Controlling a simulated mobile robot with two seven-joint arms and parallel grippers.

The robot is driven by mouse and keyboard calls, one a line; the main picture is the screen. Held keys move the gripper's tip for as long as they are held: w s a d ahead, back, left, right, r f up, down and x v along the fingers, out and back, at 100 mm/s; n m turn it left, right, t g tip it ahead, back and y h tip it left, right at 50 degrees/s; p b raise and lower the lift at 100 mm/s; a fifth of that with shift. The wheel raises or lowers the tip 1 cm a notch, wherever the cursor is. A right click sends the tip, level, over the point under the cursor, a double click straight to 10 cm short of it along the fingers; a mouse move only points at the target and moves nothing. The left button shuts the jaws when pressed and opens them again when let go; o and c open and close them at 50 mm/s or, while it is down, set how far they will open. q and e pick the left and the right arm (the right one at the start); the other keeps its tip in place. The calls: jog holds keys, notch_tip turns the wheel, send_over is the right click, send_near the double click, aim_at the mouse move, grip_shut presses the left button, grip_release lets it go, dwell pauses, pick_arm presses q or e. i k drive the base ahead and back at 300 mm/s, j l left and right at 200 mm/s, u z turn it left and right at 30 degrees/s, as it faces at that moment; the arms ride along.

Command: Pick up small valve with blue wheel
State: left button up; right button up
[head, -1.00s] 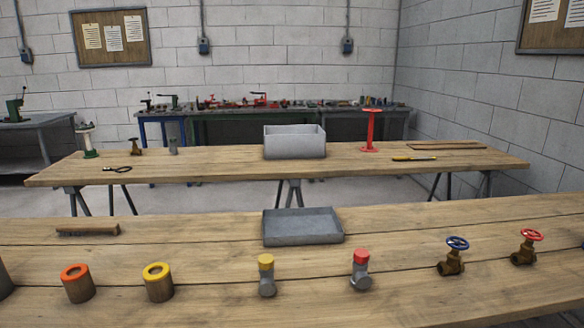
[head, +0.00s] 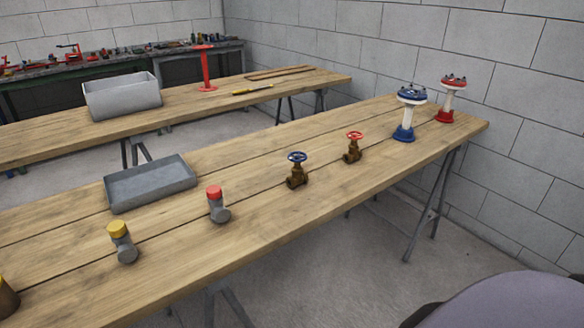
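The small valve with the blue wheel (head: 297,171) stands upright on the near wooden table (head: 262,215), close to its front edge. Its body is brass-brown and its dark blue handwheel is on top. A similar small valve with a red wheel (head: 353,147) stands to its right and a little farther back. Neither of my grippers shows in the head view, so I cannot see whether they are open or shut.
A grey tray (head: 150,184), a red-capped fitting (head: 217,204) and a yellow-capped fitting (head: 122,242) are left of the valve. A large blue-and-white valve (head: 406,113) and a red-and-white one (head: 450,98) stand at the right end.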

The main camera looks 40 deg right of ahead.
aim_at(298, 177)
jog(key=l, duration=0.45)
jog(key=i+l+z, duration=0.15)
jog(key=l, duration=0.75)
jog(key=i+l+z, duration=0.1)
jog(key=l, duration=0.3)
jog(key=i+l, duration=0.15)
jog(key=l, duration=0.3)
jog(key=i+l+z, duration=0.15)
jog(key=l, duration=0.25)
jog(key=k+l, duration=0.05)
